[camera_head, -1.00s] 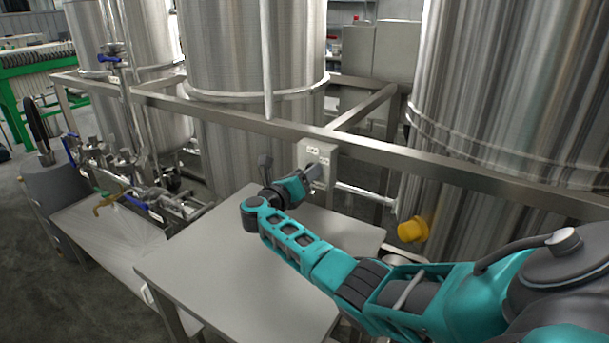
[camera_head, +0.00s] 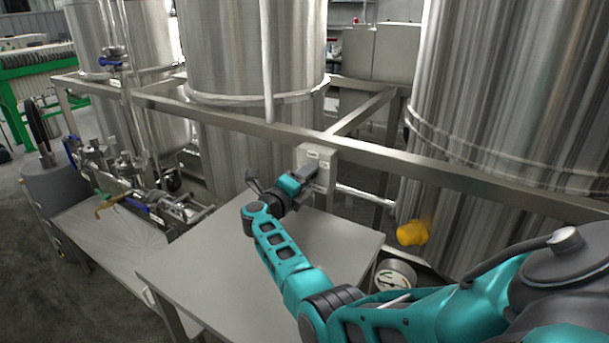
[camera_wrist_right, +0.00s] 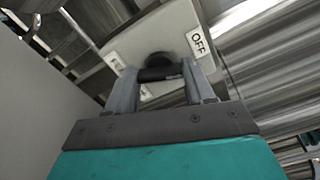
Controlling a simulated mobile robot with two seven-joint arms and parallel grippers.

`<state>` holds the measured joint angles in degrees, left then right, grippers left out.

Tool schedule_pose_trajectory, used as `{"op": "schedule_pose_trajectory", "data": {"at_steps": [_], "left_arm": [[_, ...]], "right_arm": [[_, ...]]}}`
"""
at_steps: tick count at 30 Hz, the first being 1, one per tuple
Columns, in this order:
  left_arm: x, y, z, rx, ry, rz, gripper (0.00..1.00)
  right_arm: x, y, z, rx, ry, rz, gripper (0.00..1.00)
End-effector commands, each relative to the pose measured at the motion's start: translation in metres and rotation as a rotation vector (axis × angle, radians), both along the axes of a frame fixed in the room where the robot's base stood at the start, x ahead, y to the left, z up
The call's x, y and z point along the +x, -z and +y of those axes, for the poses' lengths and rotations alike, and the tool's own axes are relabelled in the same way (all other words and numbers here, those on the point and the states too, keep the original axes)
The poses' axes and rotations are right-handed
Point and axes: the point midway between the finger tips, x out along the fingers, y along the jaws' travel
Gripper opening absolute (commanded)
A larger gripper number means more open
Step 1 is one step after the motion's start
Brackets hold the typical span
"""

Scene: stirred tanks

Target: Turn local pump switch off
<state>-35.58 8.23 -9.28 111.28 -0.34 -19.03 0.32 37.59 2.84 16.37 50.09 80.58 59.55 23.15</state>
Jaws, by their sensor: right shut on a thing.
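The pump switch is a light grey box (camera_head: 318,157) fixed to the steel frame rail behind the small table. In the right wrist view its face (camera_wrist_right: 146,40) appears tilted, with a dark knob (camera_wrist_right: 158,72) and a white OFF label (camera_wrist_right: 198,43). A second label (camera_wrist_right: 117,63) is partly hidden by a finger. My right gripper (camera_head: 310,172) is at the front of the box. In the wrist view the right gripper (camera_wrist_right: 160,77) is shut on the knob, one finger on each side. The knob's exact pointing direction is hard to tell. My left gripper is not in view.
A bare grey table (camera_head: 225,275) lies below my right forearm. The steel rail (camera_head: 425,168) runs across in front of large steel tanks (camera_head: 500,90). A yellow fitting (camera_head: 411,232) sticks out right of the switch. Valves and pipes (camera_head: 130,170) stand at left.

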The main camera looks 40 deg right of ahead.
Motion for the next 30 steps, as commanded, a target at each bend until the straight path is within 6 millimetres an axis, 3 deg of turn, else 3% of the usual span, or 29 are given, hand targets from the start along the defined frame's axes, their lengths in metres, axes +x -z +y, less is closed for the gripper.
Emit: {"op": "schedule_pose_trajectory", "data": {"at_steps": [15,30], "left_arm": [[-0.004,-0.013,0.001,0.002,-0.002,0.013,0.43],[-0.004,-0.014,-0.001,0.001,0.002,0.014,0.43]], "right_arm": [[0.0,-0.001,0.0,-0.087,0.0,0.303,0.23],[0.0,0.0,0.0,-0.101,0.0,0.35,0.23]]}}
